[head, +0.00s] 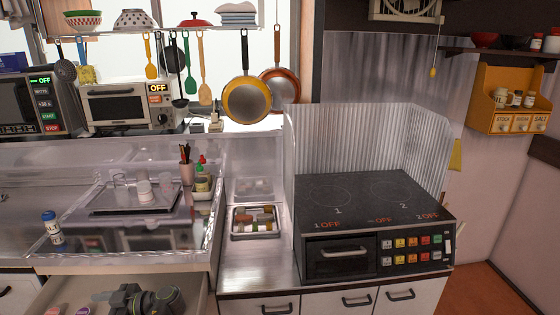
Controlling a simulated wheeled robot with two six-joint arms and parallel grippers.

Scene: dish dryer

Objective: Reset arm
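No gripper fingers of mine can be made out in the head view. A dark grey-green shape with rounded parts (143,301) shows at the bottom left, cut off by the picture's lower edge. It lies over an open, pale drawer-like space (60,290). I cannot tell whether it is part of my arm or a thing in the drawer. No arm of mine is seen over the counter, the sink or the stove.
A black stove (375,215) stands at the right, with a small tray of items (256,221) left of it. A dark tray with cups (135,196) sits over the sink area. A blue-capped bottle (52,227) stands at the left. Pans (246,100) and utensils hang above.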

